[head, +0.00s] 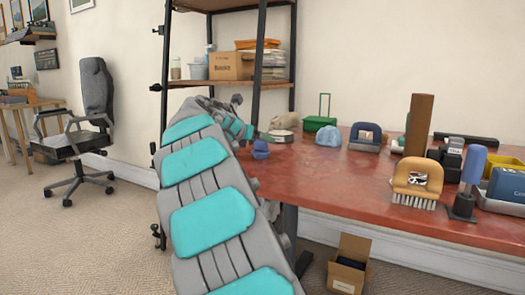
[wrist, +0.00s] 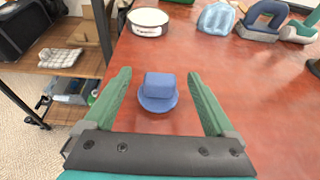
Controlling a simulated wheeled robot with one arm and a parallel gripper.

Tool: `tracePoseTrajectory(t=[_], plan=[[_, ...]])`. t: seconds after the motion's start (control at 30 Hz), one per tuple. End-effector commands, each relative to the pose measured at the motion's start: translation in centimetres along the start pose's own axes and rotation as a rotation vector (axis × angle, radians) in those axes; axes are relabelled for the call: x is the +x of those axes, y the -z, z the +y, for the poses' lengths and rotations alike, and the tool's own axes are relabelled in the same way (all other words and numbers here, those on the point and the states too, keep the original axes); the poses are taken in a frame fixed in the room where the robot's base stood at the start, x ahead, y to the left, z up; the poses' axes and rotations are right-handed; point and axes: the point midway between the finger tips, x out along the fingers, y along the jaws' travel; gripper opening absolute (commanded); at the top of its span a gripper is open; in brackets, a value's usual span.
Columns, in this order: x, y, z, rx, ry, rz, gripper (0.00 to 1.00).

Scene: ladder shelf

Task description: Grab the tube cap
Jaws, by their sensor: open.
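The tube cap appears to be the small blue piece with a round, wider base and a narrower top (wrist: 159,92). It stands on the reddish table (wrist: 195,62) in the wrist view. It also shows near the table's left end in the head view (head: 260,150). My gripper (wrist: 160,82) is open, with a green finger on each side of the blue piece and a gap to both. Nothing is held. In the head view my arm reaches toward the table's left end, and the gripper's fingers are hard to make out there.
A round white tin (wrist: 148,22) and a light blue crumpled item (wrist: 220,18) stand beyond the cap. A brush with an orange handle (head: 417,178) and a brown block (head: 418,125) stand further right. The ladder shelf (head: 230,84) is beside the table's left end.

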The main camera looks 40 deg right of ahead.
Motion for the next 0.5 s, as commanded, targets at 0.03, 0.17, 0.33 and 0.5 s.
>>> tracePoseTrajectory(t=[0.03,0.17,0.33,0.5], plan=[[0.5,0.1,-0.1,0.0,0.001,0.001,0.9],[1.4,0.4,-0.1,0.0,0.001,0.001,0.9],[3.8,0.7,-0.1,0.001,0.001,0.0,0.9],[5.5,0.6,-0.1,0.001,0.0,0.0,0.9]])
